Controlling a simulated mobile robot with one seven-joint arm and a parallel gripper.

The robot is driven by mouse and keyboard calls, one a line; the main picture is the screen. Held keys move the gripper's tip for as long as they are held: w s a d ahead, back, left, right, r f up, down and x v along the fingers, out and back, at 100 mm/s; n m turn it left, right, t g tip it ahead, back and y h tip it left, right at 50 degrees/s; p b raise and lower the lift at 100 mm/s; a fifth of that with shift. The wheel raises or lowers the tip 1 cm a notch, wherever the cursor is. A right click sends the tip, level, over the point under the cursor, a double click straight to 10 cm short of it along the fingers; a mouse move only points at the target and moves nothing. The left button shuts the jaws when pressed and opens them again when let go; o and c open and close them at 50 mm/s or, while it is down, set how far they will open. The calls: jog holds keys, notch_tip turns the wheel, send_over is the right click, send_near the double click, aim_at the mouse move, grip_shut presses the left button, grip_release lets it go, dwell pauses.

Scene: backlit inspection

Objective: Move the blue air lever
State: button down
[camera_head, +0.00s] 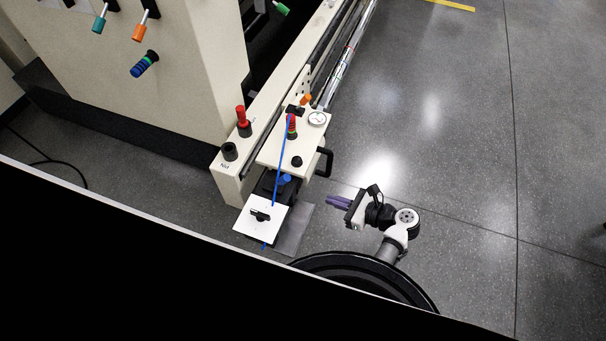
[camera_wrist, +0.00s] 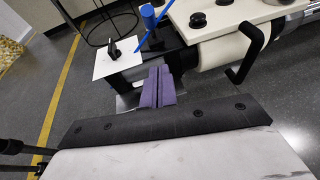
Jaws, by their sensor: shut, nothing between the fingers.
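A short blue cylindrical handle (camera_head: 285,179) stands on a dark fitting at the near end of the cream machine arm, just behind a white square plate (camera_head: 245,228). It also shows at the top of the wrist view (camera_wrist: 148,16), upright, left of the cream block. My gripper (camera_head: 338,202) has purple fingers and is to the right of the blue handle, apart from it, over the floor. In the wrist view its fingers (camera_wrist: 159,87) lie together, empty, pointing toward the handle's base. The fitting under the handle is partly hidden.
A thin blue tube (camera_head: 280,160) runs along the cream block. A black D-shaped handle (camera_head: 324,162) sticks out on the block's right. A black knob (camera_wrist: 115,48) is on the white plate. The floor (camera_head: 440,150) at right is clear.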

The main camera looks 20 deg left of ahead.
jog(key=w+a+p, duration=0.1)
jog(key=a, duration=1.1)
jog(key=shift+w+f+m+y, duration=0.2)
jog(key=shift+f+m+y, duration=0.1)
jog(key=shift+f+m, duration=0.15)
